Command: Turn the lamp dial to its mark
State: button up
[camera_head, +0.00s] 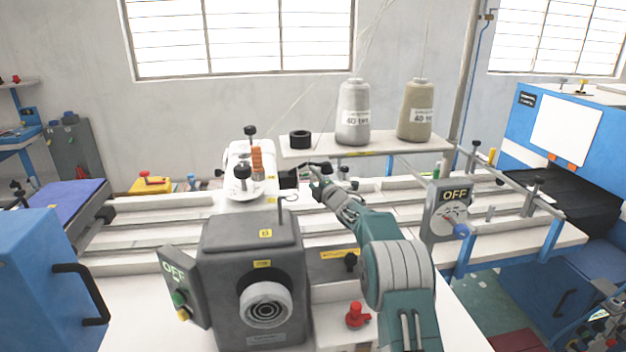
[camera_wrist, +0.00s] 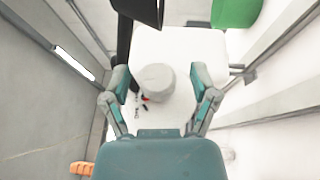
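A grey round knob (camera_wrist: 156,80), which looks like the lamp dial, sits on a white surface in the wrist view. A small red mark and some dark marks show beside its lower left side. My gripper (camera_wrist: 160,78) is open, with one finger on each side of the knob; a gap shows on both sides, wider on the right. In the head view my gripper (camera_head: 322,178) is over the middle of the machine bed, and the knob cannot be made out there. Whether the knob's pointer meets its mark cannot be told.
A black upright part (camera_wrist: 124,40) stands close by my left finger. A green object (camera_wrist: 236,12) is at the top right. In the head view, a grey panel reading OFF (camera_head: 446,212) stands right of my arm, and a dark grey machine housing (camera_head: 250,265) stands left. Thread cones (camera_head: 353,112) stand behind.

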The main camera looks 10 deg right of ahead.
grip_shut()
jog(key=shift+f, duration=0.1)
jog(key=shift+t, duration=0.3)
jog(key=shift+n+t+y, duration=0.6)
jog(key=shift+t, duration=0.1)
jog(key=shift+f, duration=0.1)
jog(key=shift+o, duration=0.4)
grip_release()
